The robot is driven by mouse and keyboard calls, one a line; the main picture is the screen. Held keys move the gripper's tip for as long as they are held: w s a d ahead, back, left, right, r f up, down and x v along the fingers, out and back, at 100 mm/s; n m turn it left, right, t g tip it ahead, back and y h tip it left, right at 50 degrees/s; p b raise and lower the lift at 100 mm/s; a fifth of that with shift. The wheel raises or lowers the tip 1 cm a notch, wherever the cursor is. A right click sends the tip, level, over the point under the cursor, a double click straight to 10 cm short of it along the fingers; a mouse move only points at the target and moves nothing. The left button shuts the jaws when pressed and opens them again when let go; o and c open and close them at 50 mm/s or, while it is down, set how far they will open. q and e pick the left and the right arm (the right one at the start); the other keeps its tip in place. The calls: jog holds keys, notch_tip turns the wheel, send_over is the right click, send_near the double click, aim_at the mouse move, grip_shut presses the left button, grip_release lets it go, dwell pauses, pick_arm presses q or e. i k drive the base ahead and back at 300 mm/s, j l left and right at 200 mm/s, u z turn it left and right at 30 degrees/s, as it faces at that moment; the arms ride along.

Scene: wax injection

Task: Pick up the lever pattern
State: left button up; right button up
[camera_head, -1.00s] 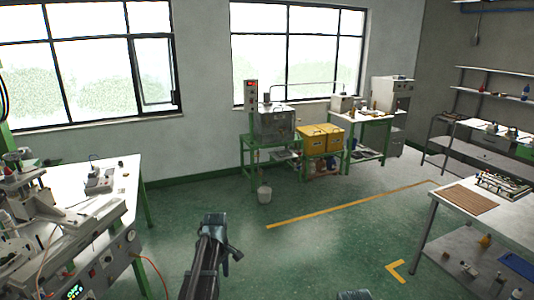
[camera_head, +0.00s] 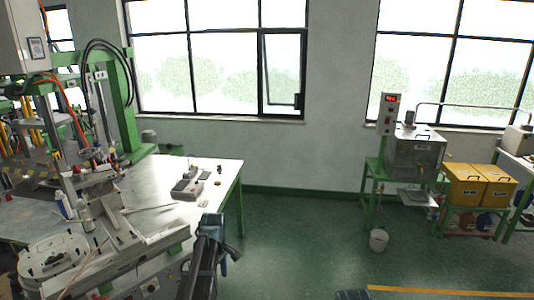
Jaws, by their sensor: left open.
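I cannot make out the lever pattern for certain; a few small items lie on the white workbench (camera_head: 225,172), too small to tell apart. My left gripper (camera_head: 212,224) is at the lower middle, in front of the bench's right end as seen in the picture. It is open with nothing visible in it. Only a dark tip of my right gripper (camera_head: 352,295) shows at the bottom edge, and its jaws are hidden.
A green-framed injection machine (camera_head: 120,100) stands at the left of the bench. A grey device (camera_head: 187,188) sits on the bench. A metal tank (camera_head: 415,150), yellow boxes (camera_head: 480,184) and a white bucket (camera_head: 378,240) are at the right. Green floor (camera_head: 300,235) between is clear.

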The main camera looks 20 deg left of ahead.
aim_at(52, 259)
jog(key=i+j+u, duration=0.1)
jog(key=i+u, duration=0.45)
jog(key=u, duration=0.15)
jog(key=i+u, duration=0.3)
jog(key=i+j+u, duration=0.25)
jog(key=i+u, duration=0.3)
jog(key=i, duration=0.2)
jog(key=i+j+u, duration=0.1)
jog(key=i+j, duration=0.55)
jog(key=j, duration=0.05)
